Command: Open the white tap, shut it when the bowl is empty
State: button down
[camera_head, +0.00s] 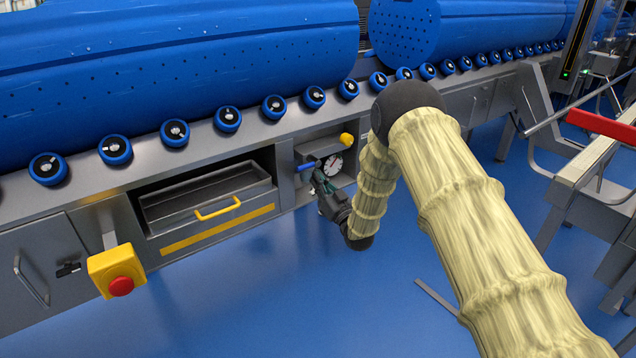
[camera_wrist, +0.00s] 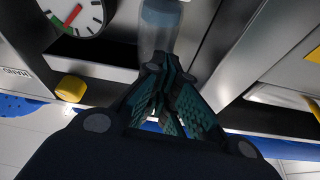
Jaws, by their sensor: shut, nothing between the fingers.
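My gripper (camera_head: 319,178) is at a recess in the grey machine front, with its fingers close together and nothing between them. In the wrist view its dark green-padded fingers (camera_wrist: 166,78) point at a grey cylinder with a dull blue end (camera_wrist: 160,28). I cannot tell whether they touch it. In the head view a small blue handle (camera_head: 306,166) shows just above the fingertips. A round white dial (camera_head: 333,165) is beside it; the dial also shows in the wrist view (camera_wrist: 78,14). I cannot make out a white tap or a bowl in either view.
To the left are an open drawer with a yellow handle (camera_head: 218,208) and a yellow box with a red button (camera_head: 121,286). Blue rollers (camera_head: 228,119) carry large blue tubs (camera_head: 180,65).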

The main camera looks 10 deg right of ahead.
jog(key=p+v, duration=0.2)
jog(key=v, duration=0.7)
jog(key=shift+d+f, duration=0.3)
jog(key=shift+s, duration=0.1)
